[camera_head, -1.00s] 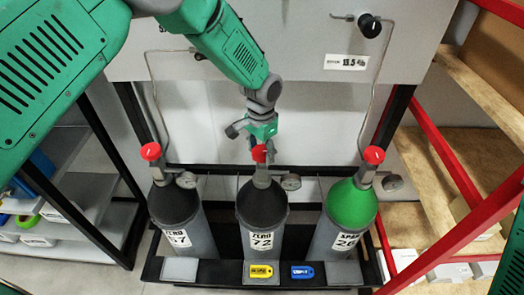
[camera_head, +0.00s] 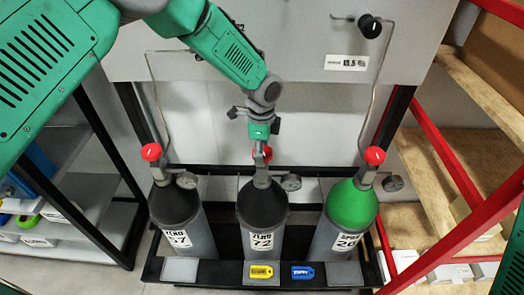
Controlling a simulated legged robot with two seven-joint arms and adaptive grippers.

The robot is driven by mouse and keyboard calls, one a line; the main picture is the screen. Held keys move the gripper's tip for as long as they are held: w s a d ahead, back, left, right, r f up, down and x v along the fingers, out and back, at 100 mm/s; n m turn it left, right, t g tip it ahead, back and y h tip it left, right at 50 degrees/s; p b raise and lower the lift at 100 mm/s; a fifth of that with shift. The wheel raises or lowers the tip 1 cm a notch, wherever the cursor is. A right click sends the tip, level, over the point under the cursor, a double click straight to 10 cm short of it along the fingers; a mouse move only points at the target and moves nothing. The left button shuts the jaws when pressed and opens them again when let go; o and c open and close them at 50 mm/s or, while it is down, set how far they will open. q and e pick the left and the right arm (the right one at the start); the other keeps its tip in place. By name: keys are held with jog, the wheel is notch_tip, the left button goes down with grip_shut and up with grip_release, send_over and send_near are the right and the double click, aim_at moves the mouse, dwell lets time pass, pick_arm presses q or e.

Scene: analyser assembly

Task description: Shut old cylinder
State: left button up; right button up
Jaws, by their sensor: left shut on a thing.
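Three gas cylinders stand upright side by side in a black rack. The left one is a grey cylinder with a dark top labelled ZERO 57 (camera_head: 185,240). The middle one is a grey cylinder with a dark top labelled ZERO 72 (camera_head: 262,212). The right one is a green-topped cylinder labelled 26 (camera_head: 350,207). Each has a red valve knob; the left knob (camera_head: 151,152) and right knob (camera_head: 374,156) are free. My left gripper (camera_head: 262,150) points down and is shut on the middle red knob (camera_head: 267,155), which it partly hides. My right gripper is out of view.
Yellow (camera_head: 261,272) and blue (camera_head: 303,272) tags lie on the rack's front edge (camera_head: 215,272). Pressure gauges stick out beside the valves. Thin pipes run down to the left and right valves. Shelves stand at both sides, with a red frame (camera_head: 455,235) at right.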

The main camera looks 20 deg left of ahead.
pick_arm(q)
jog(key=shift+w+r+m, duration=0.15)
jog(key=shift+w+m, duration=0.05)
jog(key=shift+m, duration=0.95)
jog(key=shift+w+r+m, duration=0.1)
jog(key=shift+w+m, duration=0.05)
jog(key=shift+m, duration=1)
jog(key=o, duration=1.2)
jog(key=shift+c, duration=0.2)
jog(key=shift+s+f, duration=0.1)
jog(key=shift+f, duration=0.05)
notch_tip(320, 180, up, 12)
